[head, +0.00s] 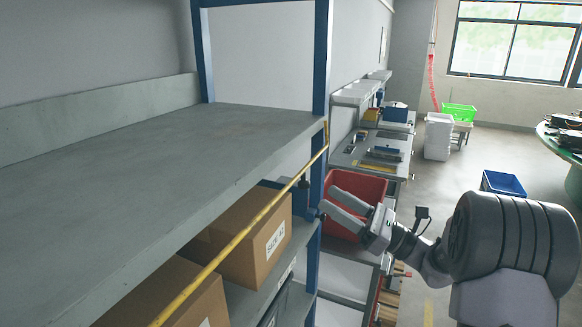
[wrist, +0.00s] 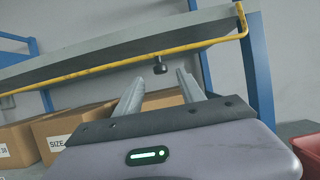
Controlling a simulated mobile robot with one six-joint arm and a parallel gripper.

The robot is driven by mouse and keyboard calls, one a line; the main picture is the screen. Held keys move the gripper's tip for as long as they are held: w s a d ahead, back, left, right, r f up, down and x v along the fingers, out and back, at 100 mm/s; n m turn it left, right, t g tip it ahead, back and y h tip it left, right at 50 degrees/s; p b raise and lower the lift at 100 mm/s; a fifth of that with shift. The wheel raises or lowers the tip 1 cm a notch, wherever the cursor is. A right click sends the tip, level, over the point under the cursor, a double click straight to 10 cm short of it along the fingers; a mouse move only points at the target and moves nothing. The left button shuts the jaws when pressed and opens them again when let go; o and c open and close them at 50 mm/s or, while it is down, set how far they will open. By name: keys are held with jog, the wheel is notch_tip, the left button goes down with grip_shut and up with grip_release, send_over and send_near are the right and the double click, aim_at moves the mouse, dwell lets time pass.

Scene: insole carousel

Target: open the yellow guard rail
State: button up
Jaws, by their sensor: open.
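The yellow guard rail (head: 242,233) is a thin bar along the front of the blue-framed shelf, running from near the blue post toward the lower left. In the wrist view the rail (wrist: 130,60) crosses above my gripper and bends up at its right end, beside the blue post. A small dark knob (wrist: 160,66) hangs just under the rail, between my fingertips in the picture; I cannot tell how far ahead it is. My gripper (head: 328,198) is open with nothing held, right of the rail and the post. Its two fingers also show in the wrist view (wrist: 160,77).
Cardboard boxes (head: 252,238) stand on the lower shelf behind the rail. The grey upper shelf board (head: 150,165) is bare. A blue post (head: 320,60) stands left of my gripper. A red bin (head: 362,186) sits close behind my gripper. Open floor (head: 455,180) lies to the right.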

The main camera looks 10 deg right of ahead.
jog(key=p+x, duration=0.2)
jog(key=x, duration=0.9)
grip_shut()
jog(key=shift+p, duration=0.3)
dwell(0.7)
